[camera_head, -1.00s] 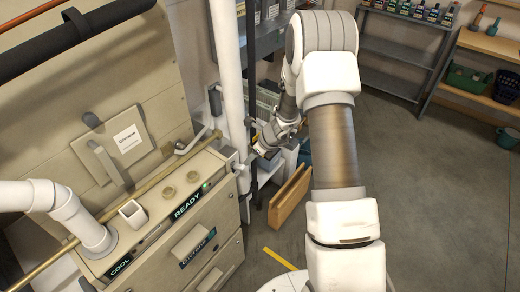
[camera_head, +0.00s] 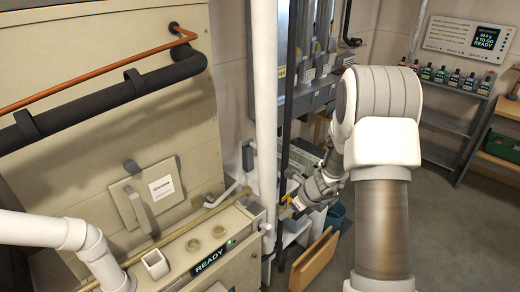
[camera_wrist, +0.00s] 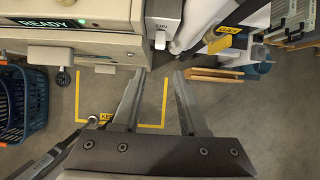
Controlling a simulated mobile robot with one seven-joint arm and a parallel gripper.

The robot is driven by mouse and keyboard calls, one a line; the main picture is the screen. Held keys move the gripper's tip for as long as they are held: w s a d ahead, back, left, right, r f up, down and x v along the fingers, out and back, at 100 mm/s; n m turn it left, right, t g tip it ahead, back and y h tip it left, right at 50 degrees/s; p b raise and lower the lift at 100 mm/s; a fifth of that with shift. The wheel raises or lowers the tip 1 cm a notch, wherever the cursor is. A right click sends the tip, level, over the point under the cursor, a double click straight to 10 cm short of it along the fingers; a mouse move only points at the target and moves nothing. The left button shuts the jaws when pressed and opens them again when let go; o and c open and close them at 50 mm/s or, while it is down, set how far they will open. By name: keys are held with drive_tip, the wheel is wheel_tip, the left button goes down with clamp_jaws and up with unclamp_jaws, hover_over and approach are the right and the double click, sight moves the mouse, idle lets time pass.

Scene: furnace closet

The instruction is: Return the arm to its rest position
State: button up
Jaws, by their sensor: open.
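My arm rises from the lower right of the head view and bends over at a large grey and white elbow. Its forearm folds back down, and my gripper (camera_head: 292,212) hangs beyond the elbow, beside the white vertical pipe (camera_head: 264,120). In the wrist view my gripper (camera_wrist: 160,76) has its two long grey fingers apart, with only floor between them. It is open and empty. Whether the gripper touches the pipe or the dark post beside it cannot be told from the head view.
The beige furnace (camera_head: 110,130) with a lit READY panel (camera_head: 212,257) stands at left. A leaning wooden board (camera_head: 315,260), a blue bin (camera_head: 336,214) and metal shelves (camera_head: 455,125) stand beyond the arm. The wrist view shows a blue basket (camera_wrist: 14,105) and yellow floor lines (camera_wrist: 165,98).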

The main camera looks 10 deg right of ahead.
drive_tip(key=s+a+r+n, duration=0.3)
drive_tip(key=r+n, duration=0.2)
drive_tip(key=r, duration=0.2)
drive_tip(key=s+a+r+n+b, duration=0.1)
drive_tip(key=s+a+r+n, duration=0.1)
drive_tip(key=s+r+n, duration=0.3)
drive_tip(key=s+a+r+n, duration=0.2)
drive_tip(key=a+r+n, duration=0.15)
drive_tip(key=r, duration=0.45)
drive_tip(key=s+d+r+n+h, duration=0.1)
drive_tip(key=s+r+n, duration=0.2)
drive_tip(key=s+n, duration=0.4)
drive_tip(key=s+d+r+n+t+h, duration=0.1)
drive_tip(key=s+d+r+n+h, duration=0.1)
drive_tip(key=s+n, duration=0.6)
drive_tip(key=s+r+b, duration=0.1)
drive_tip(key=s, duration=0.3)
drive_tip(key=shift+d+r, duration=0.25)
drive_tip(key=shift+d, duration=0.05)
drive_tip(key=shift+d, duration=0.1)
